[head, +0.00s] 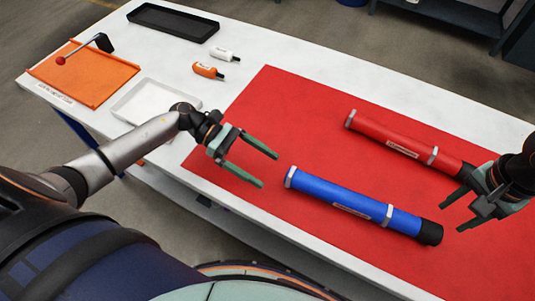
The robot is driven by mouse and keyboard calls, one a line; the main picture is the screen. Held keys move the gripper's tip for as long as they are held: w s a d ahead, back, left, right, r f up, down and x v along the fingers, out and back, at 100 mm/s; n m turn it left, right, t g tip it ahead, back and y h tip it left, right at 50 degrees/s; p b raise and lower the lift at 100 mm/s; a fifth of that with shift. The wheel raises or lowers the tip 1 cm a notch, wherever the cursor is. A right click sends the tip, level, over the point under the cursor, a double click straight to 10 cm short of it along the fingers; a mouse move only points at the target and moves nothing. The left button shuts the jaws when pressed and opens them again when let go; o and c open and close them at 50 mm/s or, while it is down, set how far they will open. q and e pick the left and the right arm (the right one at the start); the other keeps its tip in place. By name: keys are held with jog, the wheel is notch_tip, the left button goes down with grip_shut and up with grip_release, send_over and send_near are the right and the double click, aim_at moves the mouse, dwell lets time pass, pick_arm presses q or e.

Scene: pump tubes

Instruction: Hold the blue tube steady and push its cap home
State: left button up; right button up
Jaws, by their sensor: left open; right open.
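The blue tube (340,196) lies on the red mat (272,92), slanting from upper left to lower right. It has a pale ring at its left end and another nearer its right end. Its black cap (430,232) sits at the right end; how far it is pushed on is hard to tell. My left gripper (270,169) is open and empty, left of the tube's ringed end and apart from it. My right gripper (452,217) is open, to the right of the black cap and close to it, with no clear contact.
A red tube (390,137) lies behind the blue one, its right end near my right gripper. A white tray (140,103), an orange board (80,78), a black tray (172,22), a white bottle (222,54) and an orange bottle (207,70) stand left. The mat's front is clear.

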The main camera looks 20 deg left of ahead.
aim_at(312, 185)
pick_arm(q)
jog(key=shift+w+d+r+m, duration=0.15)
jog(key=shift+w+d+m, duration=0.05)
jog(key=shift+w, duration=0.35)
jog(key=shift+w+d+r+m, duration=0.15)
jog(key=shift+w+d+m, duration=0.05)
jog(key=shift+w, duration=0.35)
jog(key=shift+w+d+y, duration=0.15)
jog(key=shift+d+y, duration=0.05)
jog(key=shift+y, duration=0.1)
jog(key=x, duration=1.2)
jog(key=shift+w+d, duration=0.1)
